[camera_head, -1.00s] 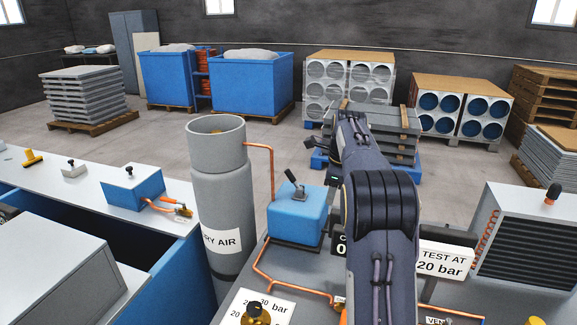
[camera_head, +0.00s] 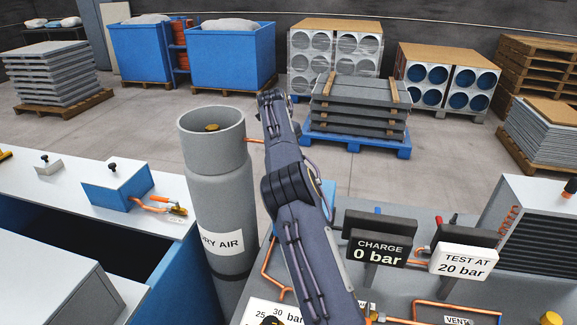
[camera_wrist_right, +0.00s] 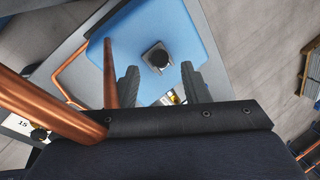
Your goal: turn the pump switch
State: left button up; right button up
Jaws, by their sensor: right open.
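A blue box (camera_wrist_right: 185,35), which looks like the pump unit, fills the middle of the right wrist view. On its top is a switch (camera_wrist_right: 158,57) with a square grey base and a dark round handle, seen nearly end on. My right gripper (camera_wrist_right: 160,78) is open, its two dark fingers on either side of the space just below the switch in that picture. The fingers hold nothing; contact with the switch cannot be told. In the head view my right arm covers most of the box, leaving a blue strip (camera_head: 329,196), and hides the gripper. My left gripper is out of view.
Copper pipes (camera_wrist_right: 45,105) run beside the blue box. A grey dry-air cylinder (camera_head: 220,190) stands left of my arm. The CHARGE 0 bar sign (camera_head: 378,250) and TEST AT 20 bar sign (camera_head: 463,263) stand to the right. Another blue box (camera_head: 115,188) sits on the left bench.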

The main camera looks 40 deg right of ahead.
jog(key=shift+x, duration=3.1)
jog(key=shift+c, duration=0.2)
grip_shut()
